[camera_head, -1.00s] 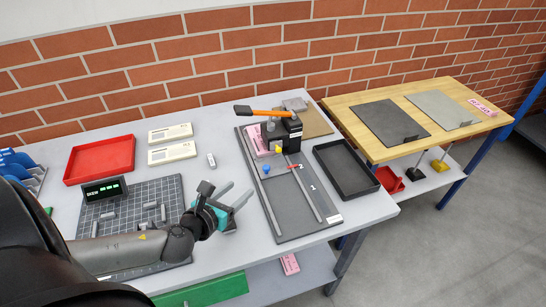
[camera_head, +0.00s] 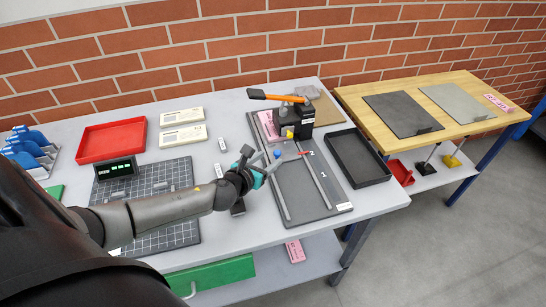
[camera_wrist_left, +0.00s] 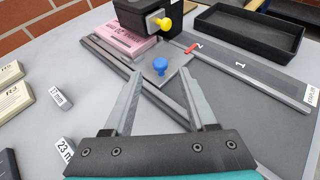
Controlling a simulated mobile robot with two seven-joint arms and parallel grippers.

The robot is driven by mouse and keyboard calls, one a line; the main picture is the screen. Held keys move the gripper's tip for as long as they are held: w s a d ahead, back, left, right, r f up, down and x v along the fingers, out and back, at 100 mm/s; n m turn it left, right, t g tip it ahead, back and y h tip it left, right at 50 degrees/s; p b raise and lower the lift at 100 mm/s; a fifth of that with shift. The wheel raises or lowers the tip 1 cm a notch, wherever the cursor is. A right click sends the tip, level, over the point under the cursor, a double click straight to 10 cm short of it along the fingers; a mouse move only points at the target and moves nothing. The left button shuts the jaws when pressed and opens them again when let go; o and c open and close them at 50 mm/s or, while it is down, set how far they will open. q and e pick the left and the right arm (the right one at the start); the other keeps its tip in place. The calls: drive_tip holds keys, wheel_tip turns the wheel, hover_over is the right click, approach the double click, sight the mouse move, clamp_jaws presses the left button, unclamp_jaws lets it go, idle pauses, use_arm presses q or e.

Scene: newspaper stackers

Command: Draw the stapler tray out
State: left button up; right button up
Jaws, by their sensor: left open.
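The stapler (camera_head: 298,118), black with an orange lever (camera_head: 272,96), stands at the back of a dark base with two rails (camera_head: 322,202). Its tray is a grey plate (camera_wrist_left: 177,66) with a blue knob (camera_wrist_left: 160,64), which also shows in the head view (camera_head: 277,154). A pink stack (camera_wrist_left: 124,40) lies at the tray's back left, beside the stapler. My left gripper (camera_head: 267,163) is open just in front of the knob. In the left wrist view its fingertips (camera_wrist_left: 162,76) point to either side of the knob; I cannot tell whether they touch it. My right gripper is not in view.
A yellow knob (camera_wrist_left: 163,23) sits on the stapler's front. A red pointer and the marks 1 and 2 are along the right rail. A black tray (camera_head: 358,157) lies to the right. Labelled grey blocks (camera_wrist_left: 59,96) lie left of the base. A red tray (camera_head: 112,140) is farther left.

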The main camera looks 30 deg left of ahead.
sight(276, 154)
use_arm(q)
drive_tip(key=shift+b+x, duration=0.35)
drive_tip(key=shift+x, duration=1.6)
drive_tip(key=shift+c, duration=0.4)
clamp_jaws()
